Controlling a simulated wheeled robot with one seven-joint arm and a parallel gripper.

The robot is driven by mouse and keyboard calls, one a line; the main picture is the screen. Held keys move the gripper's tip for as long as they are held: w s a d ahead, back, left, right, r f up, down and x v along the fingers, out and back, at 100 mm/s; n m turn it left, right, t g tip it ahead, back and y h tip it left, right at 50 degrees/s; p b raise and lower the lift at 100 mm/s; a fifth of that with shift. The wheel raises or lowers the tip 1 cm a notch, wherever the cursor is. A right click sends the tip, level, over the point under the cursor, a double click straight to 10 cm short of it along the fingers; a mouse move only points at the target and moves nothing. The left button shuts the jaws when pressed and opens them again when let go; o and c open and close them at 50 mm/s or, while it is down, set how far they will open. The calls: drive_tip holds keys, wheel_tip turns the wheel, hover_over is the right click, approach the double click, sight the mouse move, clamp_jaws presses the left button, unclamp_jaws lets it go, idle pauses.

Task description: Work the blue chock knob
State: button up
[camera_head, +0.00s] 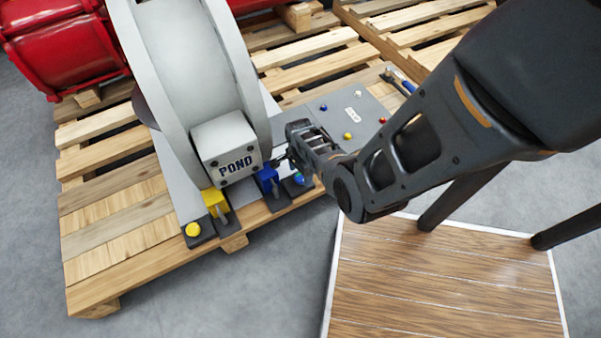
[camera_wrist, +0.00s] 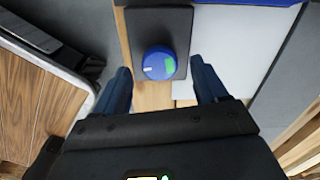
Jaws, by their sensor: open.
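The blue chock knob (camera_wrist: 158,66) is round, with a green patch on its right side and a small white mark on top. It sits on a dark base plate (camera_wrist: 160,20). In the head view the knob (camera_head: 299,179) shows right of the blue chock (camera_head: 267,177), partly below my arm. My gripper (camera_wrist: 162,82) is open, one finger left and one right of the knob in the picture, with gaps on both sides. I cannot tell how far above the knob the fingertips are. In the head view my gripper (camera_head: 284,156) is partly hidden.
A big grey wheel housing with a PONO block (camera_head: 232,150) stands left of my gripper. A yellow chock (camera_head: 215,203) and yellow knob (camera_head: 193,230) lie at the pallet's (camera_head: 110,255) front. A panel (camera_head: 345,107) with small coloured buttons is behind. A wooden-topped table (camera_head: 440,285) stands front right.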

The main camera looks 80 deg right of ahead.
sight(301, 177)
wheel_tip(301, 177, up, 6)
drive_tip(key=shift+r+p, duration=0.1)
drive_tip(key=shift+p, duration=1.15)
